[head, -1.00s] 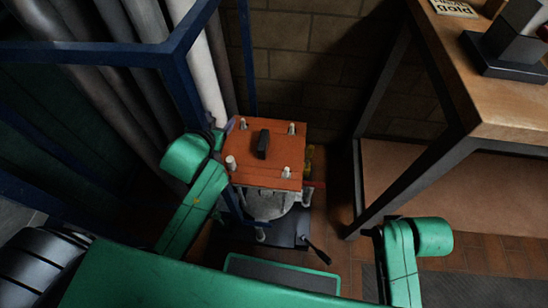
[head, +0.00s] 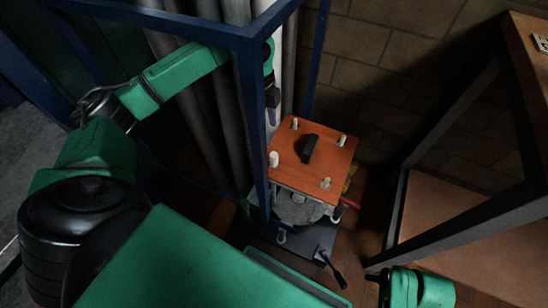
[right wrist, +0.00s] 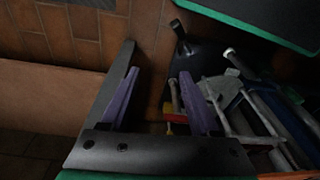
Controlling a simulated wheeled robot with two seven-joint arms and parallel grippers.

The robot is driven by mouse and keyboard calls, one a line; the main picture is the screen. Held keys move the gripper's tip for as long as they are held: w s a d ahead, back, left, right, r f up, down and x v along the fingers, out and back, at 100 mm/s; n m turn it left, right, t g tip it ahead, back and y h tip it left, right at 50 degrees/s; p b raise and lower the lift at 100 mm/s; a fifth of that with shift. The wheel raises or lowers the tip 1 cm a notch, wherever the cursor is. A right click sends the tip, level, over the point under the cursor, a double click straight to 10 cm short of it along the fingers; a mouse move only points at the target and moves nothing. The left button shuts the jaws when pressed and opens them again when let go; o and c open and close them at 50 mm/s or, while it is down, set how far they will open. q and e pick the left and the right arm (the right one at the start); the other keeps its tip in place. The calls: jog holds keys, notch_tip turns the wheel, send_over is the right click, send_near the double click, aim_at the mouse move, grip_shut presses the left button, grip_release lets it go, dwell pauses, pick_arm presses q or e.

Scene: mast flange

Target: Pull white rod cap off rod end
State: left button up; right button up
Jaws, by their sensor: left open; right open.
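An orange square plate (head: 312,165) with a black handle (head: 310,149) stands low against the frame. White caps sit upright near its corners: a larger one at the left corner (head: 274,159), others at the back (head: 295,123), right (head: 342,140) and front (head: 325,184). My left gripper (head: 272,117) points down just behind the plate's left side, partly hidden by a blue post; it is open and appears apart from the caps. My right gripper, in the right wrist view (right wrist: 158,100), is open with purple fingers and nothing between them, above the brick-tiled floor.
A blue frame post (head: 254,120) rises in front of my left forearm, with grey pipes (head: 205,110) behind. A wooden bench with dark legs (head: 470,215) stands at the right. A black base with a lever (head: 333,270) lies below the plate.

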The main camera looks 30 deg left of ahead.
aim_at(274, 155)
pick_arm(q)
jog(key=f, duration=0.3)
jog(key=d+f+b, duration=0.1)
jog(key=f, duration=0.2)
jog(key=f+b, duration=0.1)
jog(key=f, duration=0.2)
jog(key=shift+d, duration=0.15)
jog(key=f, duration=0.2)
jog(key=f+b, duration=0.1)
jog(key=shift+w+d+f, duration=0.15)
jog(key=shift+d+f, duration=0.15)
jog(key=shift+f, duration=0.1)
jog(key=shift+r, duration=0.1)
grip_shut()
pick_arm(e)
jog(key=shift+n+t+y, duration=0.3)
jog(key=shift+t+y, duration=0.2)
jog(key=shift+t, duration=0.2)
jog(key=a+r, duration=0.1)
jog(key=r, duration=0.1)
jog(key=w+a+r, duration=0.1)
jog(key=r, duration=0.1)
jog(key=shift+a+r, duration=0.1)
jog(key=shift+a, duration=0.2)
